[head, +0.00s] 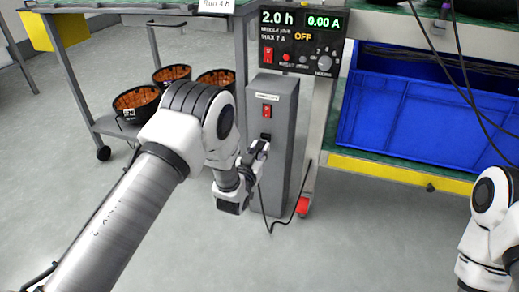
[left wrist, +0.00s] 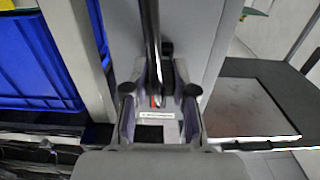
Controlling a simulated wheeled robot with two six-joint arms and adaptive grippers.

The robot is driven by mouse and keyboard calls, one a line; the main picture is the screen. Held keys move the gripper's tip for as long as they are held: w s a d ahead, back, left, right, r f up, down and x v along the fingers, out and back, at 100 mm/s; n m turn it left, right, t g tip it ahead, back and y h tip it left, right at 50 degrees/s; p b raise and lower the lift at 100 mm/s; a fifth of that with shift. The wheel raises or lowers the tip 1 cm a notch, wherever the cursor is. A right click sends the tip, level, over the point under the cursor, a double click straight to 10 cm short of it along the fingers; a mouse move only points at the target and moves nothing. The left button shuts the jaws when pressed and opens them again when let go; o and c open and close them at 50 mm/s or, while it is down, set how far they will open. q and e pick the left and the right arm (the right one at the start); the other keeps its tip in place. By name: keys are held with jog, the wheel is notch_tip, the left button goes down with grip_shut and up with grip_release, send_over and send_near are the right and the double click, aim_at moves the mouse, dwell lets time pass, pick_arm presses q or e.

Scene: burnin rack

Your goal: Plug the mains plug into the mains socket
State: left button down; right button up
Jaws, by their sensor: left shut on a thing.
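My left gripper (head: 262,148) is shut on the mains plug, right at the front of the grey cabinet (head: 284,105). The plug is mostly hidden by the fingers. The mains socket (head: 266,136) shows as a small dark patch on the cabinet front, below the red switch (head: 267,112), with the fingertips just beside it. I cannot tell whether the plug is in the socket or just short of it. In the left wrist view the black cable (left wrist: 151,35) runs up from between the fingers (left wrist: 160,88). My right gripper is out of view.
A control panel (head: 298,42) reading 2.0 h, 0.00 A and OFF is above the cabinet. The cable loops near the floor and rises along the cabinet's right side. Blue crates (head: 420,110) stand on a shelf at right; black bins (head: 137,103) are at left.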

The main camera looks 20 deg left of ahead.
pick_arm(q)
jog(key=shift+w, duration=0.6)
dwell(0.4)
jog(key=c, duration=0.9)
grip_release()
jog(key=shift+o, duration=0.2)
jog(key=s, duration=1.2)
jog(key=shift+a, duration=0.2)
jog(key=shift+c, duration=0.3)
